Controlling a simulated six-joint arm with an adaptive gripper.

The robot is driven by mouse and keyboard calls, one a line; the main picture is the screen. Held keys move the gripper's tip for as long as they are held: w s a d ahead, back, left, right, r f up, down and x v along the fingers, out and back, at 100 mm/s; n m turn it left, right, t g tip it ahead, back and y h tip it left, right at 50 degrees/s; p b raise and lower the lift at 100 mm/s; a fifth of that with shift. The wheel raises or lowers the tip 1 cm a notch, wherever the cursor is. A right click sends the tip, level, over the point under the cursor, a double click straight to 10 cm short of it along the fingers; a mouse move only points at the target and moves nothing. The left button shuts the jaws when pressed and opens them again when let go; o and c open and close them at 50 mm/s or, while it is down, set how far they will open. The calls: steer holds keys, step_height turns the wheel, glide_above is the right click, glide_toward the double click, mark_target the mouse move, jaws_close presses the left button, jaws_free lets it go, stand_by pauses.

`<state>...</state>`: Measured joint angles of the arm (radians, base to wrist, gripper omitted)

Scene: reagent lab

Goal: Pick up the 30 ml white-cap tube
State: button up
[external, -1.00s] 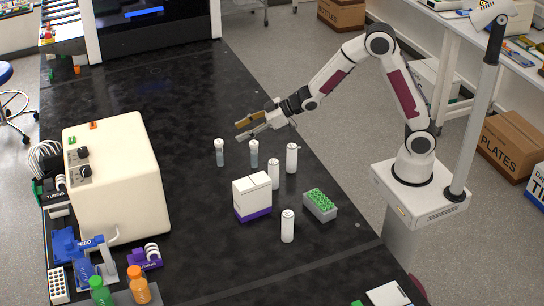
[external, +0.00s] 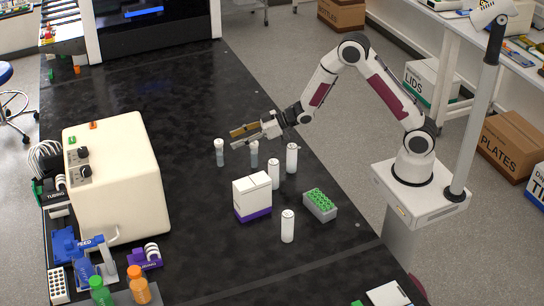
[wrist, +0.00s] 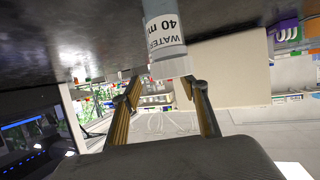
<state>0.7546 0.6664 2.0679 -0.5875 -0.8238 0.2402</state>
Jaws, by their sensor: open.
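Two clear-bodied, white-cap tubes stand upright on the black bench in the external view: a left tube (external: 220,154) and a right tube (external: 254,158). My gripper (external: 233,137) is open, tilted over to point left, just above and behind the right tube, its tips near the left one's cap. In the wrist view, turned upside down, a tube (wrist: 163,28) labelled "WATER 40 m…" shows between the open fingers (wrist: 160,82), its white cap (wrist: 172,67) near the tips; nothing is gripped. I cannot tell for certain which tube this is. No 30 ml label is readable.
White cylindrical bottles stand close on the right (external: 292,158), (external: 274,175) and nearer the front (external: 287,227). A white-and-purple box (external: 252,194) and a grey rack of green caps (external: 320,206) are beside them. A large beige machine (external: 115,180) stands left. The bench behind is clear.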

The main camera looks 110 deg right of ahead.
mark_target(223, 144)
steer(key=shift+w, duration=0.1)
steer(key=shift+x, duration=1.2)
steer(key=shift+w, duration=0.1)
steer(key=shift+d+r+x, duration=0.1)
steer(key=shift+x, duration=1.15)
steer(key=shift+d+r+x, duration=0.15)
steer(key=shift+x, duration=1.1)
steer(key=c, duration=0.9)
